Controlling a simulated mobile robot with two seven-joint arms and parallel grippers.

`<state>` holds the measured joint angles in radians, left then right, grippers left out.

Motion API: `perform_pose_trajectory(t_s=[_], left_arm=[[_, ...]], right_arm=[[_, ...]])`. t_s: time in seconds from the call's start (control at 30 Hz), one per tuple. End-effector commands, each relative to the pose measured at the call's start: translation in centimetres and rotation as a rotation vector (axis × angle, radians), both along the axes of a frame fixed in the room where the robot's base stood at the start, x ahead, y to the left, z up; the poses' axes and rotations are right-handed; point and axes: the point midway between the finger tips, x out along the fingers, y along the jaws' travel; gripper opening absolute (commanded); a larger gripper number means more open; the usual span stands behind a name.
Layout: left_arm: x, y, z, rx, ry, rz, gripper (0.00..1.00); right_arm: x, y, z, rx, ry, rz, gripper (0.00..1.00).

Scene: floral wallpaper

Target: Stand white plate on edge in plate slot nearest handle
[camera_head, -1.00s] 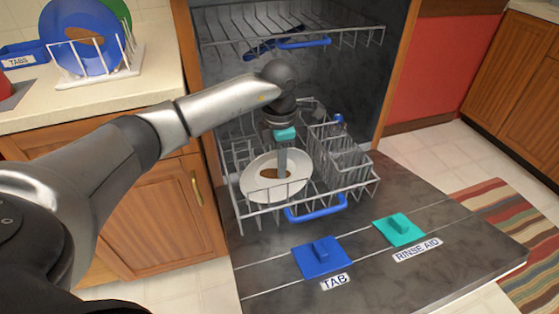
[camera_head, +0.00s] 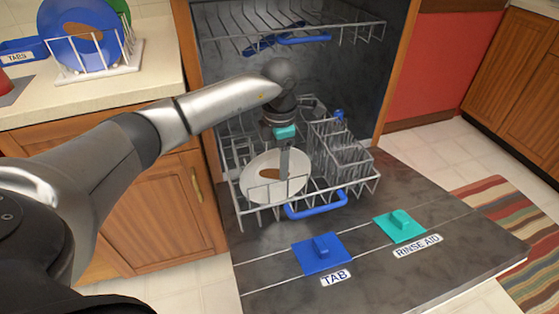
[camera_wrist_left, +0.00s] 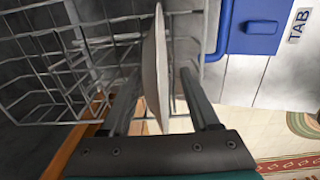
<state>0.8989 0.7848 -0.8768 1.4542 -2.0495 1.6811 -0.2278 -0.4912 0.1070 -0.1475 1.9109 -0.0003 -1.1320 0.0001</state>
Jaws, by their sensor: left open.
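The white plate (camera_head: 262,190) with a brown stain stands steeply on edge at the front of the lower dishwasher rack (camera_head: 361,186), behind its front wires and near the blue handle (camera_head: 316,206). In the left wrist view the plate (camera_wrist_left: 156,70) shows almost edge-on. My left gripper (camera_head: 284,170) points down at the plate. In the wrist view its open fingers (camera_wrist_left: 160,82) lie on either side of the plate, with gaps visible. The plate's lower edge and its exact slot are partly hidden. My right gripper is not in view.
The upper rack (camera_head: 350,37) hangs above my arm. A cutlery basket (camera_head: 340,155) fills the right side of the lower rack. The open door (camera_head: 440,265) lies in front. A blue plate (camera_head: 75,55) stands in a white holder on the counter at left.

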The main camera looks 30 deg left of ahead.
Motion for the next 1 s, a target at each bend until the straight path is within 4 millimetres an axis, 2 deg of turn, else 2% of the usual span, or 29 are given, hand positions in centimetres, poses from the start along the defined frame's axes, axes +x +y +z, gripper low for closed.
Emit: perform_pose_trajectory(t_s=[0.27, 0.33, 0.6, 1.0], left_arm=[[0.0, 0.0, 0.8, 0.001, -0.001, 0.000, 0.62], [0.1, 0.0, 1.6, 0.000, -0.003, 0.000, 0.62], [0.0, 0.0, 5.8, 0.001, -0.002, -0.001, 0.62], [0.0, 0.0, 11.1, 0.001, -0.002, 0.001, 0.62]], right_arm=[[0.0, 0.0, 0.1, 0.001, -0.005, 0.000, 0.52], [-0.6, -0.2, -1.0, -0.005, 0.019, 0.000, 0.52], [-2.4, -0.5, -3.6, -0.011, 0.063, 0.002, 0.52], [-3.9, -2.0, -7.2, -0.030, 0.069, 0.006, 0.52]])
